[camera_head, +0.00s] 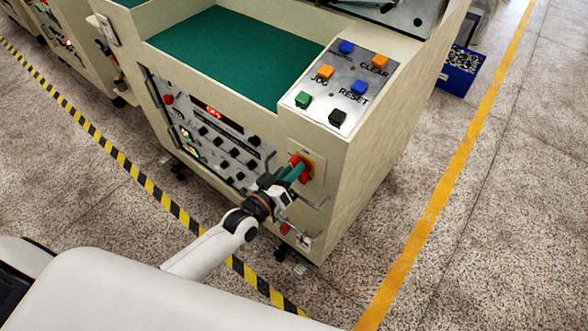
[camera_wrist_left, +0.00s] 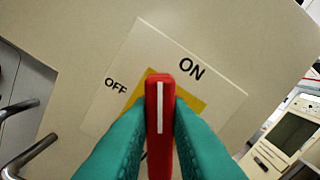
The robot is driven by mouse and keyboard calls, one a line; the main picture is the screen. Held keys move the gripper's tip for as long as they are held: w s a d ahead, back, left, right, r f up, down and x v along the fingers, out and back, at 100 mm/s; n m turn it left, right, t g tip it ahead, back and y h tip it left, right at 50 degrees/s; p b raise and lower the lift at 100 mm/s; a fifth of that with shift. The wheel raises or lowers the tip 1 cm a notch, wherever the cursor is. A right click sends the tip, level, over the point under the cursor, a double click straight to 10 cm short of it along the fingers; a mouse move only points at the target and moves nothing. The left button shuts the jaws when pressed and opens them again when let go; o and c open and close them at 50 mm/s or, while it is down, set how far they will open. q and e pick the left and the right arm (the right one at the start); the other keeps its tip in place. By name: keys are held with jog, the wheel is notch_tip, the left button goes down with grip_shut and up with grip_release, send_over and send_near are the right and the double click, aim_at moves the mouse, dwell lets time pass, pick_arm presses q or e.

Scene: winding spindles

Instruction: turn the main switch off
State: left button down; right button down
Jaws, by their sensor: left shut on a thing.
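The red main switch handle (camera_head: 297,160) sits on a yellow square on the front of the cream machine, at its right end. It also shows large in the left wrist view (camera_wrist_left: 159,92). Its white line points up in that picture, between the OFF label (camera_wrist_left: 116,84) on the left and the ON label (camera_wrist_left: 191,69) at upper right, nearer ON. My left gripper (camera_head: 291,174) is shut on the handle, with a green finger on each side of it. Part of the label plate is hidden behind the fingers. My right gripper is not in view.
Metal handles (camera_head: 304,229) stick out just below the switch. A control panel (camera_head: 208,136) with knobs is to its left, and a button panel (camera_head: 340,84) is on top. Yellow-black tape (camera_head: 118,158) and a yellow line (camera_head: 440,206) mark the clear speckled floor.

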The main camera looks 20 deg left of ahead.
pick_arm(q)
jog(key=n, duration=0.3)
jog(key=n+b, duration=0.1)
jog(key=n, duration=0.1)
jog(key=shift+a+f+n, duration=0.15)
jog(key=shift+f+n, duration=0.15)
jog(key=n, duration=0.1)
jog(key=n+b, duration=0.1)
jog(key=n, duration=0.2)
jog(key=shift+a+f, duration=0.1)
jog(key=shift+f, duration=0.15)
jog(key=shift+n+b, duration=0.45)
jog(key=shift+n, duration=0.35)
jog(key=c, duration=1.4)
grip_release()
jog(key=shift+o, duration=0.2)
jog(key=b+v, duration=0.1)
jog(key=v, duration=1.1)
